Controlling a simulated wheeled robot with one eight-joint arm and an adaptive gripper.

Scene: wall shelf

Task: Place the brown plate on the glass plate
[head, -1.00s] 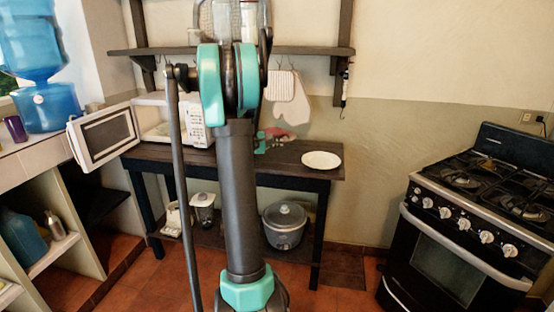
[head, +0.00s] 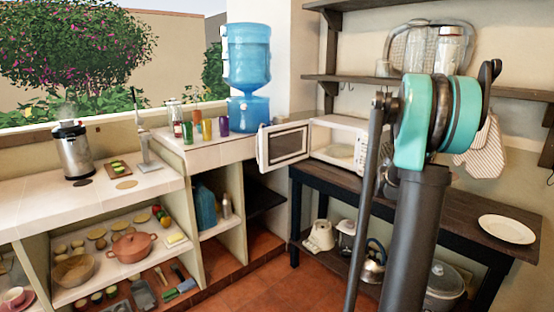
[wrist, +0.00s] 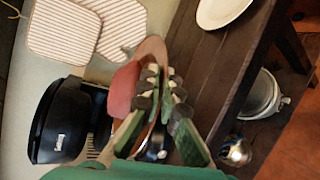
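My gripper (wrist: 162,74) shows in the wrist view with its fingertips close together over the dark table. A brown round edge (wrist: 152,45), perhaps the brown plate, shows just beyond and behind the fingertips. The fingers hide most of it, and I cannot tell whether they touch or grip it. A red thing (wrist: 123,88) lies beside the left finger. A white plate (head: 507,229) lies on the table's right part and also shows in the wrist view (wrist: 222,8). No clearly glass plate shows. The microwave (head: 342,150) stands open; no plate can be made out in it.
The open microwave door (head: 284,145) sticks out at the left. A black appliance (wrist: 65,122) and hanging mitts (wrist: 75,28) are near the gripper. Shelves (head: 340,79) hang above the table. The table (head: 450,200) has bare room beside the white plate.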

